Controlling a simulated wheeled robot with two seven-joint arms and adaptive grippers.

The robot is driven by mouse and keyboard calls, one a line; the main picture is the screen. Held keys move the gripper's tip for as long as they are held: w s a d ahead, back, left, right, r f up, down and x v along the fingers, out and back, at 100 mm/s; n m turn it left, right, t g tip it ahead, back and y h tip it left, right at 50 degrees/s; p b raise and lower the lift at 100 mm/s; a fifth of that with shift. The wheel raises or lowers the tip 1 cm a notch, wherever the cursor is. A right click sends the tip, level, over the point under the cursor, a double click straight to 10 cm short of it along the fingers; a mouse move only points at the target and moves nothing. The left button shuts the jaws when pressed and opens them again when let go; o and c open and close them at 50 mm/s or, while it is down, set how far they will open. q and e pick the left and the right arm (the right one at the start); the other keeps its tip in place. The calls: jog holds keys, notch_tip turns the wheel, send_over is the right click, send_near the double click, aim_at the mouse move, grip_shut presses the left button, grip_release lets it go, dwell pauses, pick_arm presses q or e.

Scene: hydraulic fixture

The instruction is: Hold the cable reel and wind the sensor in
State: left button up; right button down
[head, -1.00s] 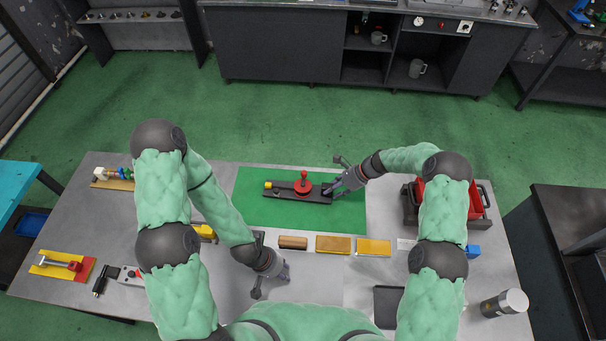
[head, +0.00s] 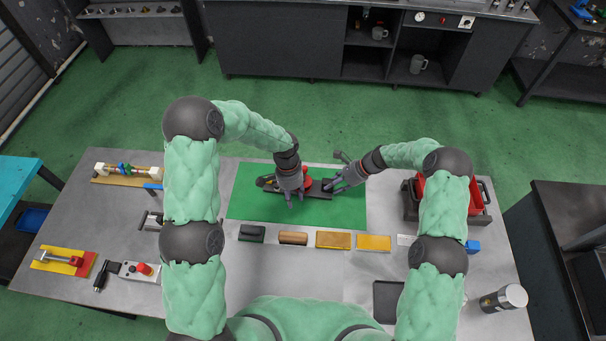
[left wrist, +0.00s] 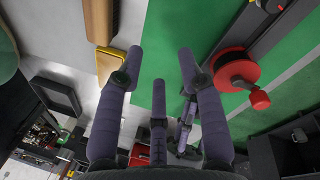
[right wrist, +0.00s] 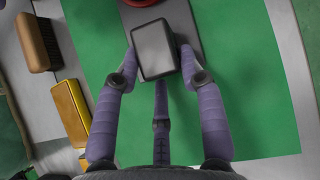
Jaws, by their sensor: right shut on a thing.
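The cable reel is a red drum with a red crank knob on a dark flat base (head: 262,182), which lies on a green mat (head: 345,215). In the left wrist view the red drum (left wrist: 236,70) and its knob (left wrist: 260,99) lie to the right of my fingers. My left gripper (head: 291,197) is open and empty above the base, hiding part of it and the drum in the head view. My right gripper (head: 331,185) is shut on the grey block (right wrist: 155,50) at the base's right end, fingers on both sides. I cannot make out the sensor clearly.
Along the mat's near edge lie a dark block (head: 252,233), a brown brush (head: 293,238) and yellow blocks (head: 333,240). A dark crate with red contents (head: 478,205) stands right. A red-button box (head: 143,270) lies at left. The mat's near strip is clear.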

aim_at(304, 167)
pick_arm(q)
jog(key=w+d+r+m, duration=0.1)
jog(key=w, duration=0.4)
jog(key=w+r+m+t, duration=0.1)
jog(key=w, duration=0.4)
jog(key=w+d+r+m+t+y, duration=0.1)
jog(key=w, duration=0.3)
jog(key=shift+w+d+r, duration=0.25)
jog(key=shift+w+d, duration=0.05)
jog(key=shift+w, duration=0.1)
jog(key=shift+f, duration=3.4)
